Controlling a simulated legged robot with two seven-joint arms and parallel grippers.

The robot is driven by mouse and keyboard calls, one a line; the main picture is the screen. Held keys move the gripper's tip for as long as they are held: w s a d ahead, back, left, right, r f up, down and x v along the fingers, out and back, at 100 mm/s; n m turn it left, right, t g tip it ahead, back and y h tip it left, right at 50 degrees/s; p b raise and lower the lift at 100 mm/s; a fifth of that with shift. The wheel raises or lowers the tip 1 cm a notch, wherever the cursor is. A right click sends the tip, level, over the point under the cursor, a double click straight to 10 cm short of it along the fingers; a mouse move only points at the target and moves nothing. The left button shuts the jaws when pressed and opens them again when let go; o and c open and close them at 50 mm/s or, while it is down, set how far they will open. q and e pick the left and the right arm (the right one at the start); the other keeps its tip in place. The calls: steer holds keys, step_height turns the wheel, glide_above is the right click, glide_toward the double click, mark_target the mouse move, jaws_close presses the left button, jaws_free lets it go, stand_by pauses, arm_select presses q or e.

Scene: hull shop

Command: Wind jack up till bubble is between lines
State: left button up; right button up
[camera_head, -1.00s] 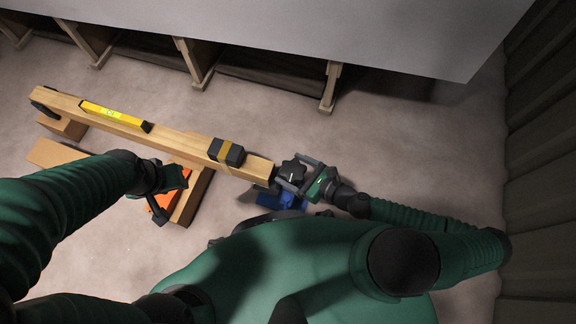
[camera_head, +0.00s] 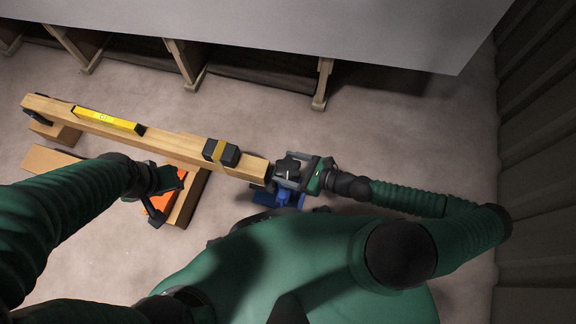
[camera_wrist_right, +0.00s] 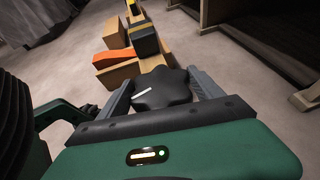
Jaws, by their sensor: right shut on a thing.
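The blue jack (camera_head: 278,196) stands under the right end of a long wooden beam (camera_head: 160,141). Its black lobed knob (camera_head: 287,167) also shows in the right wrist view (camera_wrist_right: 160,88), with a white line on top. My right gripper (camera_head: 297,172) is shut on the knob, one finger on each side. The yellow level (camera_head: 108,120) lies along the beam's left part; its vial is too small to read the bubble. My left gripper (camera_head: 163,190) is beside an orange piece (camera_head: 160,201) near the beam's middle; its fingers are not clear.
A black block with a yellow band (camera_head: 221,152) sits on the beam near the jack. Wooden blocks (camera_head: 56,132) lie under and beside the beam. A large grey panel on wooden supports (camera_head: 320,85) spans the back. A ribbed wall (camera_head: 540,150) stands at right.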

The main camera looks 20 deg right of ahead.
steer(key=n+g+y+p, duration=0.1)
steer(key=n+g+y, duration=0.1)
steer(key=n+g, duration=0.1)
steer(key=shift+w+d+n+g, duration=0.1)
steer(key=shift+n+g, duration=0.2)
steer(key=shift+n+g+y, duration=0.4)
steer(key=shift+n+g, duration=0.5)
steer(key=shift+g, duration=0.1)
steer(key=n+g, duration=0.3)
steer(key=g, duration=0.1)
steer(key=shift+f+n+y, duration=0.15)
steer(key=shift+n+y, duration=0.15)
steer(key=n+g+b, duration=0.1)
steer(key=n+g, duration=0.1)
steer(key=g, duration=0.1)
steer(key=shift+n+b, duration=0.4)
steer(key=n+g+h+b, duration=0.2)
steer(key=n+g, duration=0.1)
steer(key=g, duration=0.1)
steer(key=shift+f+n, duration=0.15)
steer(key=shift+n, duration=0.15)
steer(key=n+g+h+b, duration=0.2)
steer(key=n+b, duration=0.1)
steer(key=shift+g+h, duration=0.3)
steer(key=shift+g, duration=0.1)
steer(key=shift+n+g+h+b, duration=0.45)
steer(key=shift+n+g+h, duration=0.05)
steer(key=shift+n+h, duration=0.2)
steer(key=shift+r, duration=0.2)
